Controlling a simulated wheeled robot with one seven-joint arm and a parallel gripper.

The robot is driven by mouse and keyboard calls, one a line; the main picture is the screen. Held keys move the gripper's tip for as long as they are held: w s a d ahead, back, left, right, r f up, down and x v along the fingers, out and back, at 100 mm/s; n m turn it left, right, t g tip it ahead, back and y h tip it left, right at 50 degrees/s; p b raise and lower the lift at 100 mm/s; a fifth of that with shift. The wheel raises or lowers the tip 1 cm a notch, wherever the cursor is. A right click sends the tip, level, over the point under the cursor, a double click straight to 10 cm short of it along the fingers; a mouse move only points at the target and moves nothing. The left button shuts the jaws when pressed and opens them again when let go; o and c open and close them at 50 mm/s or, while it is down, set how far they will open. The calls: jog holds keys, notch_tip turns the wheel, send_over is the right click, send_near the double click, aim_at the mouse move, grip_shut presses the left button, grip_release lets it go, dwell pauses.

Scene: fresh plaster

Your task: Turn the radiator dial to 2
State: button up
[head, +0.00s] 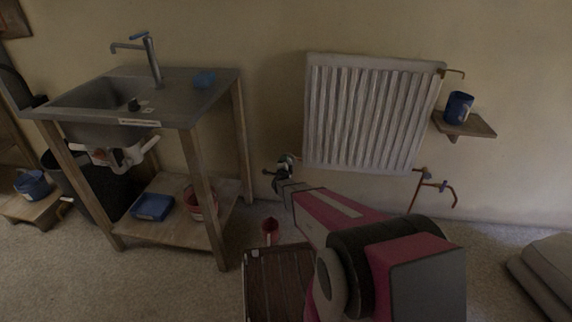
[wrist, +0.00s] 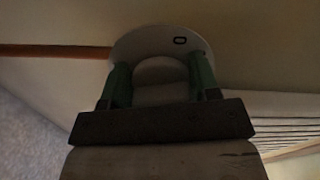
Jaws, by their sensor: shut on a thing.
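The radiator dial (wrist: 160,72) is a pale round knob in front of a light disc (wrist: 135,42) in the wrist view. A dark "0" mark shows on the upper right of the disc; no other number can be read. My gripper (wrist: 160,78) has its two green fingers on either side of the knob, shut on it. In the head view my gripper (head: 284,172) is at the lower left corner of the white radiator (head: 358,113). The dial cannot be made out clearly there, being small and partly hidden by my gripper.
A sink bench (head: 188,112) stands at the left, with a blue tray (head: 153,207) and a red bucket (head: 201,203) on its lower shelf. A red cup (head: 270,229) is near a slatted wooden piece (head: 280,285). A wall shelf (head: 467,126) holds a blue mug (head: 458,107).

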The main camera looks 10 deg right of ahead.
jog(key=o, duration=0.9)
jog(key=v, duration=1.1)
jog(key=shift+w, duration=0.1)
